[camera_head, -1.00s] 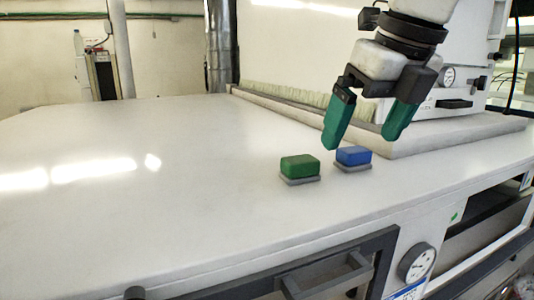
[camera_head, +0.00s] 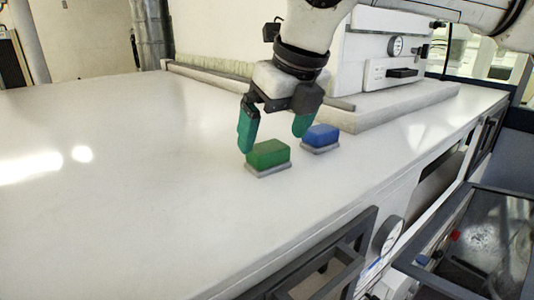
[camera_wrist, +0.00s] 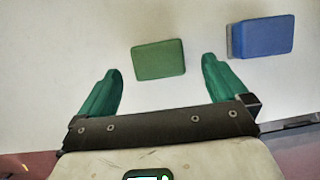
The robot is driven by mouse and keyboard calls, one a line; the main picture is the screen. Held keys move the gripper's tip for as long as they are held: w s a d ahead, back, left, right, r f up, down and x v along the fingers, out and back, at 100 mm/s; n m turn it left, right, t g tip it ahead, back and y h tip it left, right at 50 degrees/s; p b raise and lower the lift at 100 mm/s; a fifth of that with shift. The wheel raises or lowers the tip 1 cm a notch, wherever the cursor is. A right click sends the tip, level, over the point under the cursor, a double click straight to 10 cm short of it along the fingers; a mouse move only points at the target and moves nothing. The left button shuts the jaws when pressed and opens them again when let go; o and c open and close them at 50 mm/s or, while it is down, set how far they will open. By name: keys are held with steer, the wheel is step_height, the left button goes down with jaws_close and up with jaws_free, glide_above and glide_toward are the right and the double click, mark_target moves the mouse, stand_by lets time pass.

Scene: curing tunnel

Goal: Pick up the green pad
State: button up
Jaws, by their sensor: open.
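The green pad (camera_head: 268,154) sits on a thin grey base on the white table. It also shows in the wrist view (camera_wrist: 159,60), just beyond and between the fingertips. The blue pad (camera_head: 321,137) sits on a similar grey base behind it to the right, and in the wrist view (camera_wrist: 263,36) it lies outside the right finger. My gripper (camera_head: 272,143) is open and points down near the green pad, its left finger beside the pad's far left edge. In the wrist view my gripper (camera_wrist: 160,68) has nothing between its teal fingers. Whether a finger touches the pad is unclear.
The white tabletop (camera_head: 120,180) is clear to the left. The white tunnel housing (camera_head: 375,72) with a raised ledge (camera_head: 395,107) stands behind the pads. A dark-framed bin (camera_head: 480,240) and a gauge (camera_head: 388,235) are at the front right.

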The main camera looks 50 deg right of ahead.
mark_target(266, 145)
steer(key=shift+p+x, duration=0.7)
steer(key=shift+x, duration=1.6)
steer(key=shift+w+a, duration=0.1)
steer(key=shift+a, duration=0.05)
steer(key=c, duration=1.1)
steer(key=shift+o, duration=0.2)
steer(key=shift+r, duration=0.15)
steer(key=shift+r, duration=0.55)
steer(key=s+d+r+b, duration=0.1)
steer(key=s+r+b, duration=0.3)
steer(key=s+r, duration=0.7)
steer(key=s, duration=0.3)
steer(key=shift+d+r+b, duration=0.25)
steer(key=shift+r+b, duration=0.05)
steer(key=shift+r, duration=0.05)
steer(key=o, duration=0.5)
steer(key=c, duration=0.4)
